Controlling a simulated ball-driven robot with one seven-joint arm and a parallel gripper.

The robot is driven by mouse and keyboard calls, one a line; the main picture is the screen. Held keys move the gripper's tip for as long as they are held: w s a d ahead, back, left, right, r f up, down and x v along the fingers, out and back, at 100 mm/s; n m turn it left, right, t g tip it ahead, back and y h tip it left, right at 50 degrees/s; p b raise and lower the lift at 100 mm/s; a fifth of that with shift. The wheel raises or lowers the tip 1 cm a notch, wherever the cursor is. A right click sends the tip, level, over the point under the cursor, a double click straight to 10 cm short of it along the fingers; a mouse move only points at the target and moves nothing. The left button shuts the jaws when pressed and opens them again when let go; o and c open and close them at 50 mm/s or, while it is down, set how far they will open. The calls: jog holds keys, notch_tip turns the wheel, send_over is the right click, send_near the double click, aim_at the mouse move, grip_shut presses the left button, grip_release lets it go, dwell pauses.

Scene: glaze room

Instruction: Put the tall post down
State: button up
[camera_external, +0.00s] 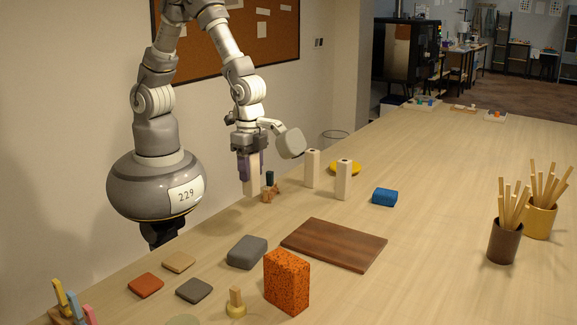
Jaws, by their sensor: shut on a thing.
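My gripper (250,165) points down over the near left part of the table and is shut on a tall cream post (253,181). The post is upright, with its upper part hidden between the fingers. Its lower end is close to the tabletop (420,265); I cannot tell whether it touches. Two similar pale posts with dark marks on top stand upright to the right, one nearer my gripper (312,170) and one further right (344,182).
A small brown figure (270,194) and a dark green piece (270,178) stand close right of the held post. A wooden board (334,243), grey block (247,251) and orange speckled block (287,281) lie nearer the camera.

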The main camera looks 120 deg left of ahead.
jog(key=p, duration=0.2)
send_over(335, 235)
jog(key=f, duration=0.2)
notch_tip(335, 235, down, 3)
jog(key=shift+w+d+f+n+b, duration=0.15)
jog(key=shift+n+b, duration=0.15)
jog(key=shift+b, duration=0.25)
jog(key=shift+r, duration=0.2)
jog(key=o, duration=1.2)
jog(key=shift+f, duration=0.15)
jog(key=shift+c, duration=0.2)
jog(key=shift+o, duration=0.2)
